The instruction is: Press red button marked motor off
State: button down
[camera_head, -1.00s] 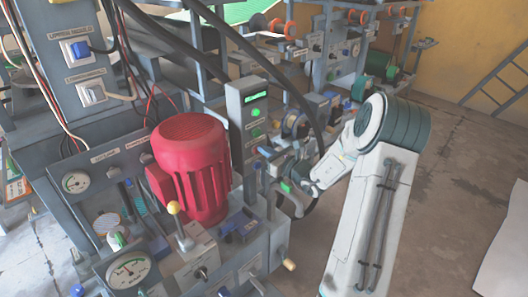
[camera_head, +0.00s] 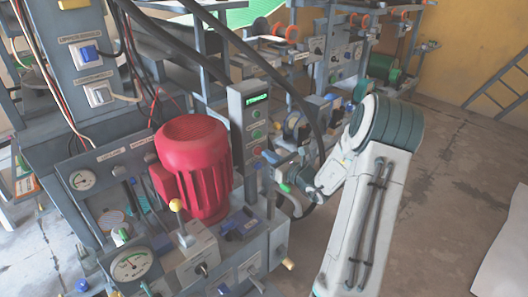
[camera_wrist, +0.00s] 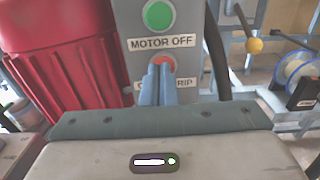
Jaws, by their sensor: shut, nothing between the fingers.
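The red button (camera_wrist: 163,63) shows in the wrist view directly below the "MOTOR OFF" label (camera_wrist: 162,42), on a grey control panel (camera_wrist: 195,17). In the head view the panel (camera_head: 236,130) stands right of the red motor, with the red button (camera_head: 257,150) low on its face. My gripper (camera_wrist: 160,70) is shut and empty. Its blue-grey fingers point at the red button and cover its lower part in the wrist view. I cannot tell whether the tips touch it.
A green button (camera_wrist: 158,14) sits above the label. A second label, partly hidden by the fingers, lies below. The red motor (camera_head: 193,165) stands close left of the panel. A black cable (camera_wrist: 216,60) runs along the panel's right side.

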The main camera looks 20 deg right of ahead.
jog(key=p+v, duration=0.2)
jog(key=v, duration=0.8)
jog(key=shift+d, duration=0.4)
jog(key=s+a+r+n+g+y+p, duration=0.2)
jog(key=s+a+r+n+g+p, duration=0.2)
jog(key=a+r+n+g+p, duration=0.25)
jog(key=s+a+r+n+g+y+p, duration=0.1)
jog(key=s+a+r+n+g+p, duration=0.2)
jog(key=a+r+n, duration=0.5)
jog(key=s+a+r+n+g+y+p, duration=0.2)
jog(key=s+a+r+n+g+p, duration=0.25)
jog(key=a, duration=0.45)
jog(key=s+r+n+h+p, duration=0.5)
jog(key=r+n+p, duration=0.1)
jog(key=r, duration=0.3)
jog(key=s+d+r+n+h+p, duration=0.1)
jog(key=s+r+n+h+p, duration=0.4)
jog(key=r+n+p, duration=0.2)
notch_tip(320, 180, up, 4)
jog(key=shift+d+f+h+p, duration=0.15)
jog(key=shift+d+h+p, duration=0.15)
jog(key=shift+p, duration=0.65)
